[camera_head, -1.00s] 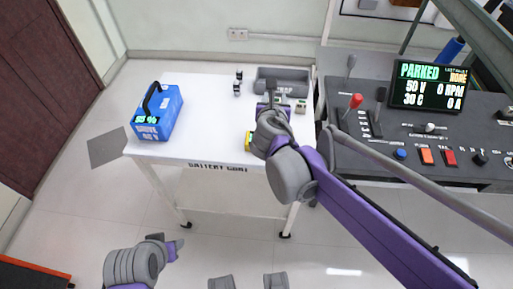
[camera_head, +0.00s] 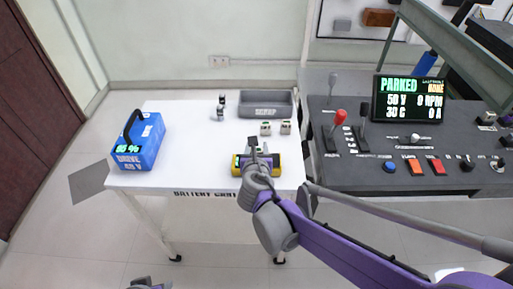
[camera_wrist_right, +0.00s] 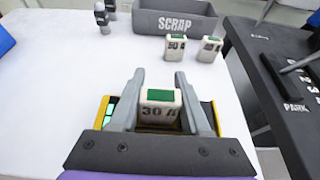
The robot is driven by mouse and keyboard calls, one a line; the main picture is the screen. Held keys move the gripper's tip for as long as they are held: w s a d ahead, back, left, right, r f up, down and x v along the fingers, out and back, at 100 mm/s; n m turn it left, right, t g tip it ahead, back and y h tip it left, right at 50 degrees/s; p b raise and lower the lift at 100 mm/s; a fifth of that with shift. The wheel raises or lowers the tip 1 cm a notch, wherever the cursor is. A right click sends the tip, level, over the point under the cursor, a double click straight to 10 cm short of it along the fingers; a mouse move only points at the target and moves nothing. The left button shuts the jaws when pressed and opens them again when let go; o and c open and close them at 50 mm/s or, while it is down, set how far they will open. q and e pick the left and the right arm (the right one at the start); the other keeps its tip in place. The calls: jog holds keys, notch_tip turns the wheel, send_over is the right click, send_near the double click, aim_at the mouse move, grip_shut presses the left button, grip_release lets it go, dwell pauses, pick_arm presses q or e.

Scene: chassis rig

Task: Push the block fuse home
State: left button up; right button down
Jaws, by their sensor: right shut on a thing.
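A white block fuse (camera_wrist_right: 159,104) with a green top and "30 A" on its face stands between the fingers of my right gripper (camera_wrist_right: 157,88) in the right wrist view. The gripper is shut on it. The fuse is at a yellow and black device (camera_wrist_right: 206,113) with a green-lit part; whether it is seated in the device is hidden. In the head view my right gripper (camera_head: 257,150) is over this yellow device (camera_head: 276,163) near the cart's front edge. Only a small part of my left arm shows at the bottom edge; its fingers cannot be made out.
Two other block fuses (camera_head: 265,128) (camera_head: 286,127) stand in front of the grey SCRAP tray (camera_head: 244,104). Small dark and grey cylinders (camera_head: 220,108) stand left of it. A blue battery (camera_head: 138,146) is at the cart's left. The control console (camera_head: 350,178) is at the right.

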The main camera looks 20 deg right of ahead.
jog(key=shift+r, duration=0.1)
jog(key=shift+c, duration=1.8)
grip_release()
